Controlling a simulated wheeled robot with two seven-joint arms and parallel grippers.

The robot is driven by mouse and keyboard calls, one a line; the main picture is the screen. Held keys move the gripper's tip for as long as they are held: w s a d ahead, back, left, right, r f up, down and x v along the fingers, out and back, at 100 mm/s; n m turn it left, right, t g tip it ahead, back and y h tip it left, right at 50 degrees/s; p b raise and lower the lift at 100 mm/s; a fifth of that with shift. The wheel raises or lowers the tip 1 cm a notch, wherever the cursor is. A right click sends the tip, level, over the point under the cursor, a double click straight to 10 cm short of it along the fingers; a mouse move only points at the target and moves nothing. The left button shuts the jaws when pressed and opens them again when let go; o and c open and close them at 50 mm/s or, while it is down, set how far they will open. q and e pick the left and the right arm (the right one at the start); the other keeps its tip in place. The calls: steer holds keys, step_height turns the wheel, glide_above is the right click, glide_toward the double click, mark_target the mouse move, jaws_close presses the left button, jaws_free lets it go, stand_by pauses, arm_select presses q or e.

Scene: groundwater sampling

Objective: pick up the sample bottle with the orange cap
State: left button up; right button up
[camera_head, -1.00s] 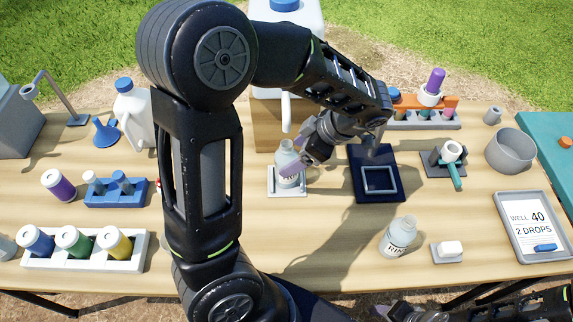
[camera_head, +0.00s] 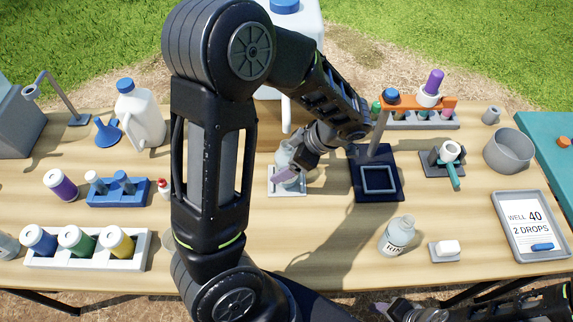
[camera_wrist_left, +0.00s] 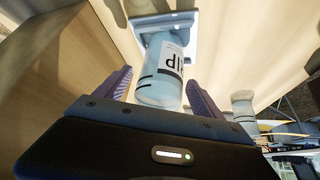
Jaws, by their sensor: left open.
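A clear, pale blue bottle (camera_head: 284,155) stands on a small white scale-like pad (camera_head: 272,190) near the table's middle. In the left wrist view the bottle (camera_wrist_left: 160,75) has a white label with dark letters, and its cap is not visible. My left gripper (camera_head: 288,172) is open at this bottle, with one purple-grey finger on each side of it in the wrist view. I cannot tell if the fingers touch it. I see no bottle with a clear orange cap. A small orange piece (camera_head: 564,142) lies on the teal surface at the far right. My right gripper (camera_head: 384,307) is partly visible at the bottom edge.
A second labelled bottle (camera_head: 398,236) stands to the front right. A dark square tray (camera_head: 391,190) is right of the pad, and an orange-topped stand (camera_head: 420,103) rises behind. A large white jug stands behind my left arm. Some bare tabletop (camera_head: 320,245) lies in front.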

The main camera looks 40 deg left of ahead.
arm_select(q)
steer(key=shift+c, duration=0.5)
jaws_close()
steer(key=shift+r, duration=0.1)
stand_by(0.3)
